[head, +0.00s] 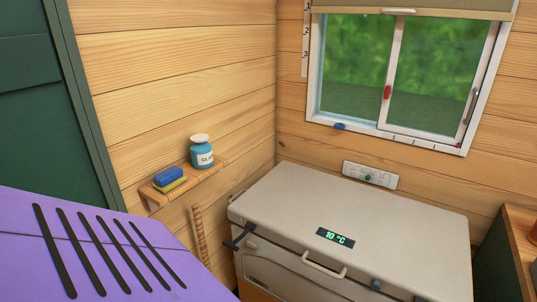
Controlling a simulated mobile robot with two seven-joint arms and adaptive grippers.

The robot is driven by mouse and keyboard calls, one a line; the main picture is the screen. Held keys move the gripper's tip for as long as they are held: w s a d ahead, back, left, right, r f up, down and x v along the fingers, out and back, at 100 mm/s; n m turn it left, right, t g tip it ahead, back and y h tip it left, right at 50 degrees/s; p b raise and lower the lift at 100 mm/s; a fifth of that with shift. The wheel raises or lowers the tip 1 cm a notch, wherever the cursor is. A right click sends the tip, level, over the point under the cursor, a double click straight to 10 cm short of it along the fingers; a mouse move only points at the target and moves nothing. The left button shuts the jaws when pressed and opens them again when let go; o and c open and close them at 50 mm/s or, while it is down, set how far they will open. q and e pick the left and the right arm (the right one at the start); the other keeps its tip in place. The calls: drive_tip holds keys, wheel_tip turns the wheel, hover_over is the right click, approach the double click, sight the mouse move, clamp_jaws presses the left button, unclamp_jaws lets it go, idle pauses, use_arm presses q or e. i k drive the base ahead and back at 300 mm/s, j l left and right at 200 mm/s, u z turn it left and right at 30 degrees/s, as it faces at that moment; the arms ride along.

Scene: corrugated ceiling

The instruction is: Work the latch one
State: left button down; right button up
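A pale grey chest (370,220) with a green-lit display reading 10 °C (335,237) stands against the wood walls, lower right of centre. A black lever-like latch (240,237) sticks out at its left front corner. A light handle (324,265) is on its front, and small dark fittings (376,284) sit farther right along the front edge. The window (400,75) has a red catch (387,92) on its middle frame. I cannot tell which of these is latch one. Neither of my grippers is in view.
A wood shelf (205,176) holds a blue and yellow sponge (168,179) and a teal jar (202,155). A purple slotted panel (90,245) covers the lower left; I cannot tell what it belongs to. A wall socket strip (369,177) sits behind the chest. The lid top is clear.

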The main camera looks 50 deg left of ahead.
sight(241, 236)
drive_tip(key=u, duration=1.9)
